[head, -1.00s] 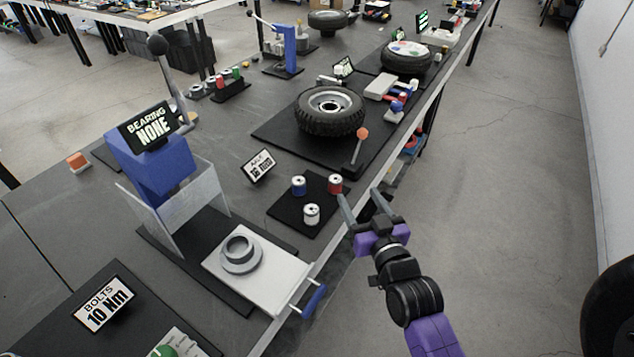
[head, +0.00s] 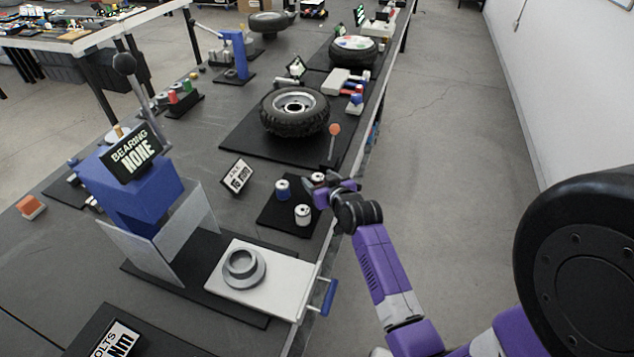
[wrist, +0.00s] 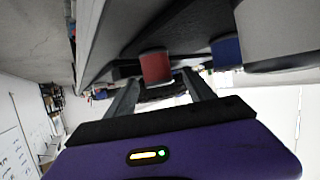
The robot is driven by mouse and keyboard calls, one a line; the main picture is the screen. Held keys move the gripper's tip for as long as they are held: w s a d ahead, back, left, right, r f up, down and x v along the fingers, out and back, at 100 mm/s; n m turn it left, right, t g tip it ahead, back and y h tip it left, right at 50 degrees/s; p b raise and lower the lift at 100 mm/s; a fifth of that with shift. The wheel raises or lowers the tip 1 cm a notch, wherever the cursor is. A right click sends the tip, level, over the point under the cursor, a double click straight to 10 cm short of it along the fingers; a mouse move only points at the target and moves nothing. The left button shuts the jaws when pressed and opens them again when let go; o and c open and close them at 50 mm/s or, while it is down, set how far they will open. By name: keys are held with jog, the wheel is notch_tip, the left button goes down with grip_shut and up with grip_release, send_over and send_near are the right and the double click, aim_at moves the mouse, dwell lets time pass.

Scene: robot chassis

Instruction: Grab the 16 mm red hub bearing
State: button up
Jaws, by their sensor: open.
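The red hub bearing (head: 318,178) sits on a small black mat (head: 272,217), mostly hidden behind my gripper in the head view. In the wrist view the red bearing (wrist: 155,66) shows ahead, between the lines of the two fingers. My gripper (head: 318,189) is open, its fingertips close to the red bearing. In the wrist view my gripper (wrist: 160,85) has nothing clearly clamped in it; contact with the bearing cannot be told. A blue bearing (head: 282,189) and a white bearing (head: 303,214) stand beside the red one; the blue also shows in the wrist view (wrist: 226,52).
An axle sign (head: 236,177) stands left of the mat. A press with a blue body (head: 135,190) and a white plate (head: 285,285) stands in front. A wheel (head: 295,112) and an orange-knobbed lever (head: 334,130) are behind. The floor to the right is clear.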

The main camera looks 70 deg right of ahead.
aim_at(314, 174)
jog(key=shift+x, duration=2.25)
jog(key=shift+f, duration=0.1)
jog(key=shift+c, duration=0.4)
grip_shut()
